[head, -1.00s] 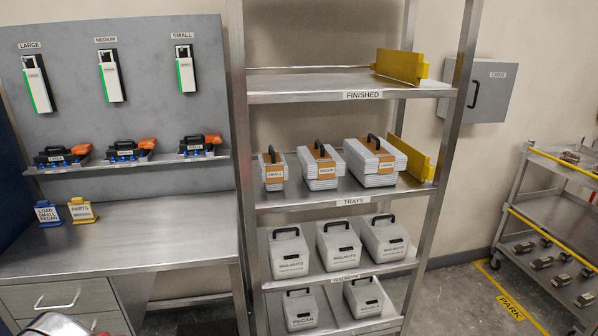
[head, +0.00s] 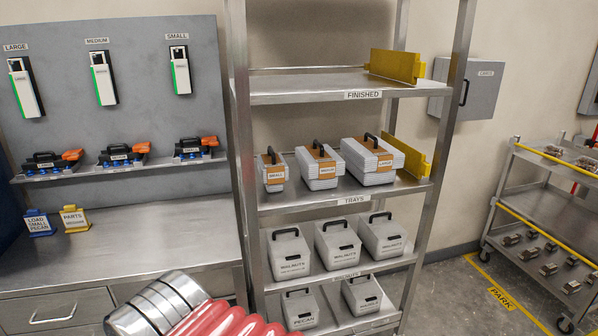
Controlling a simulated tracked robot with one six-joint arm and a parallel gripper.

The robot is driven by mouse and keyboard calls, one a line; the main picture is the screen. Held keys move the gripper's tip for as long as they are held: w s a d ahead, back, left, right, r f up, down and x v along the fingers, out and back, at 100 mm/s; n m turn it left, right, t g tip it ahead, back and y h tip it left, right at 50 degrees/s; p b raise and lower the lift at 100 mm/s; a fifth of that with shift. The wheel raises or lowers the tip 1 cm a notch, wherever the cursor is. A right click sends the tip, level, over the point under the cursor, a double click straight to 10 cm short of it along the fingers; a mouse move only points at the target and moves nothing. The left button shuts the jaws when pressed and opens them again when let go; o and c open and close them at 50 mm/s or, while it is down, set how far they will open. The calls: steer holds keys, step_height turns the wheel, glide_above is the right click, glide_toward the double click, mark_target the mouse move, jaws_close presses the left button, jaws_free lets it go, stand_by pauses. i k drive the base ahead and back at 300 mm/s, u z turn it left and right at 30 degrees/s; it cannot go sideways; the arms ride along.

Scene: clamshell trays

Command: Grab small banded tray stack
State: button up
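The small banded tray stack (head: 274,172) stands at the left end of the shelf marked TRAYS, in the head view. It is a short pile of pale grey trays with a brown band labelled SMALL and a black handle on top. The medium stack (head: 319,168) stands just right of it, and the large stack (head: 371,160) is further right. Part of my arm, silver and red, shows at the bottom left, in front of the workbench and well below the stack. My gripper's fingers cannot be made out.
The metal shelf unit (head: 240,150) has an upright close to the small stack's left. Grey walnut and pecan bins (head: 288,255) fill the lower shelves. The FINISHED shelf (head: 310,84) above is mostly bare, with a yellow divider (head: 397,65). A workbench (head: 150,235) is at left, a cart (head: 550,200) at right.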

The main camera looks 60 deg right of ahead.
mark_target(274, 171)
steer(key=z, duration=0.85)
steer(key=i, duration=1)
steer(key=z, duration=0.05)
